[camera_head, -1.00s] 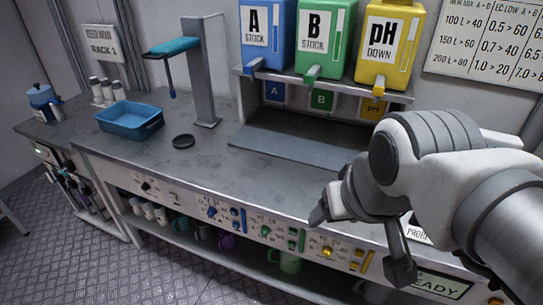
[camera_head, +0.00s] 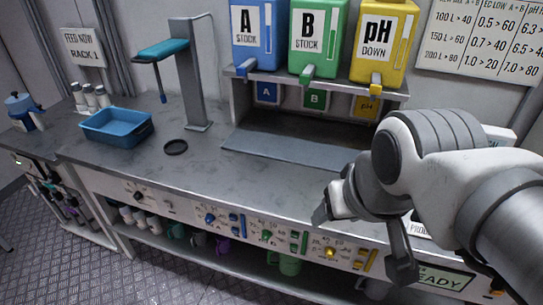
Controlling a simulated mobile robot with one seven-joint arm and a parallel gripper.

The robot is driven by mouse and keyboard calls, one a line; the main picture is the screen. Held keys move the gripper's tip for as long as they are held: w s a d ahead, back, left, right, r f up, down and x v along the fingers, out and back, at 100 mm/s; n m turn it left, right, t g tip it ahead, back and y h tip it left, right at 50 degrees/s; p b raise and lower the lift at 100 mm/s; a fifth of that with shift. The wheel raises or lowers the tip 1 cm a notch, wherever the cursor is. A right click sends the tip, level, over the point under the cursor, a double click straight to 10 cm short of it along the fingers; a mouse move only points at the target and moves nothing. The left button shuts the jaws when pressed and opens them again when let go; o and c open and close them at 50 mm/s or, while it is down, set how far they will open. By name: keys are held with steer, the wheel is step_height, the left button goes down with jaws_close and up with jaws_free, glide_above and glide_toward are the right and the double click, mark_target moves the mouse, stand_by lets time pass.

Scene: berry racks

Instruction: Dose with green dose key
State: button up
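On the bench's front panel, a green knob (camera_head: 266,236) sits left of an upright green key bar (camera_head: 300,242). Blue controls (camera_head: 211,218) are to their left and yellow controls (camera_head: 330,251) to their right. The green B stock container (camera_head: 317,38) stands on the upper shelf between blue A (camera_head: 257,36) and yellow pH down (camera_head: 385,42). My gripper (camera_head: 362,239) is open, fingers wide apart, with nothing visible between them. It is in front of the panel's right part, right of the green controls and apart from them in the picture.
A blue tray (camera_head: 117,128), a black ring (camera_head: 176,147) and a teal-topped stand (camera_head: 194,75) are on the left of the bench (camera_head: 210,170). Cups stand on the lower shelf, including a green mug (camera_head: 290,265). A sign ending "EADY" (camera_head: 440,278) is at lower right.

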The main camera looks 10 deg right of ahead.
jaws_close()
stand_by(1.5)
